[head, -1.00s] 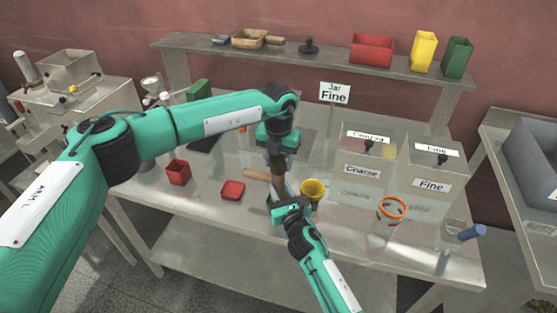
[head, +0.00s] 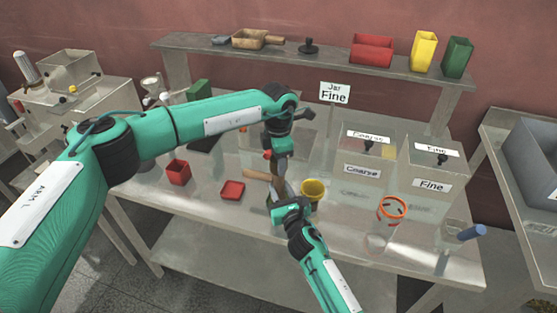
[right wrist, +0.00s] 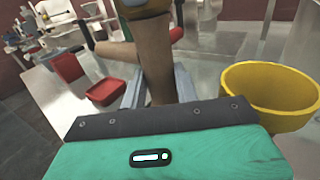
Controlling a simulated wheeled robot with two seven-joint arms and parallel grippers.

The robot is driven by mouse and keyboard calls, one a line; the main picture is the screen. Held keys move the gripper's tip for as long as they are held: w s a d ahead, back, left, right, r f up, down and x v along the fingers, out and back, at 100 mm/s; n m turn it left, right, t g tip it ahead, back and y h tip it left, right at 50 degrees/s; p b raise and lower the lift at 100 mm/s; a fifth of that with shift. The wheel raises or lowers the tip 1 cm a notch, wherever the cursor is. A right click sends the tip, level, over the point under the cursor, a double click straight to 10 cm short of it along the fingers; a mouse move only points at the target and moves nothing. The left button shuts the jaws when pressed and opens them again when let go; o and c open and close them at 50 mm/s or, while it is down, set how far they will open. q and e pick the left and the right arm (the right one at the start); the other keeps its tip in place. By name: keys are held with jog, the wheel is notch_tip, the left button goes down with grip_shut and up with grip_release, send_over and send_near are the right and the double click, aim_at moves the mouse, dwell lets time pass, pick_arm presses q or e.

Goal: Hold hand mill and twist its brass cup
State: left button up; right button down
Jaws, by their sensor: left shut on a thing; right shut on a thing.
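The hand mill (head: 281,168) stands upright above the table, its brown wooden body also large in the right wrist view (right wrist: 157,62). My right gripper (head: 278,190) is shut on its lower body, with a grey finger on each side in the right wrist view. The brass cup (right wrist: 145,10) shows as a golden band at the mill's top, cut off by the picture edge. My left gripper (head: 278,147) comes down from above and is shut at the mill's top, on the brass cup. Its fingertips are mostly hidden.
A yellow cup (head: 313,190) stands close right of the mill. A red tray (head: 232,190) and red box (head: 178,172) are left. Clear bins labelled Coarse (head: 362,170) and Fine (head: 432,185) stand right, near an orange-rimmed jar (head: 392,208). A shelf (head: 200,46) runs behind.

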pick_arm(q)
jog(key=m, duration=0.4)
jog(key=shift+m, duration=0.3)
jog(key=m, duration=0.3)
jog(key=shift+w+m, duration=0.1)
jog(key=shift+m, duration=0.2)
jog(key=m, duration=0.4)
jog(key=shift+a, duration=0.1)
jog(key=shift+m, duration=1.8)
jog(key=o, duration=1)
notch_tip(320, 180, up, 12)
